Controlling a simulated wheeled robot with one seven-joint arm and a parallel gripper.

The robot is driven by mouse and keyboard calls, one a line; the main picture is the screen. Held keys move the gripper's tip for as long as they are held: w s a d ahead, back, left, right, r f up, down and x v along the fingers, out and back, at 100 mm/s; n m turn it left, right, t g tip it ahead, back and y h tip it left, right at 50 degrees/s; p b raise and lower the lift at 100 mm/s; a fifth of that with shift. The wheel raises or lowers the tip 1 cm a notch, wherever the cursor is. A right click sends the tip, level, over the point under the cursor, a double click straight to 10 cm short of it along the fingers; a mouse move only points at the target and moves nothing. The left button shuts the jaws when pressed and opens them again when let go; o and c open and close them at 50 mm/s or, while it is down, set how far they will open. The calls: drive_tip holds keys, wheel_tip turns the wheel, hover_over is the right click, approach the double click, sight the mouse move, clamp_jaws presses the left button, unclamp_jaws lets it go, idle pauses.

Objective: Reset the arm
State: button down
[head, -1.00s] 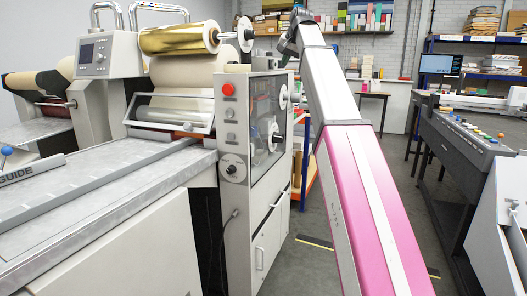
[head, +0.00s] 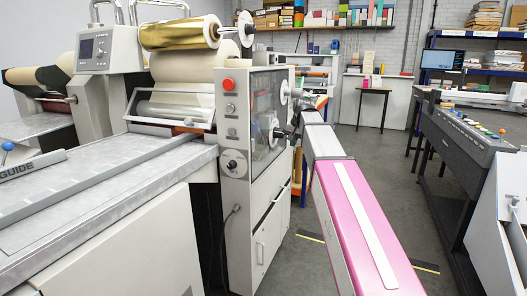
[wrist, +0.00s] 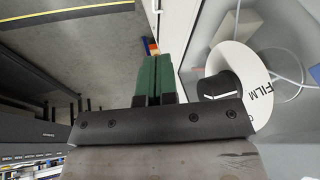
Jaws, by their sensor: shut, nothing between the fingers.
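My gripper shows in the wrist view (wrist: 155,80), with its two green fingers together and nothing between them. A white disc marked FILM (wrist: 247,88) with a dark hub is close to the right of the fingers in that view. In the head view my pink and white arm reaches forward from the lower right, and its far end is beside the right side of the laminating machine (head: 252,200). The fingers cannot be made out in the head view. I cannot tell whether the arm touches the machine.
A gold foil roll (head: 180,34) sits on top of the machine. A grey console with coloured buttons (head: 475,122) stands at the right. A small dark table (head: 374,92) stands by the back wall. Grey floor (head: 385,165) is open between the machine and the console.

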drive_tip(key=s+d+f+g, duration=0.1)
drive_tip(key=s+f, duration=0.3)
drive_tip(key=f, duration=0.4)
drive_tip(key=s+d+f+h, duration=0.1)
drive_tip(key=s+f, duration=0.3)
drive_tip(key=f, duration=0.3)
drive_tip(key=s+d+f+g, duration=0.1)
drive_tip(key=s+f, duration=0.2)
drive_tip(key=f, duration=0.5)
drive_tip(key=s+d+f+n+g, duration=0.2)
drive_tip(key=s+d+f, duration=0.1)
drive_tip(key=s+f, duration=1.2)
drive_tip(key=shift+s+f+h, duration=0.35)
drive_tip(key=shift+s+h, duration=0.05)
drive_tip(key=shift+s, duration=0.8)
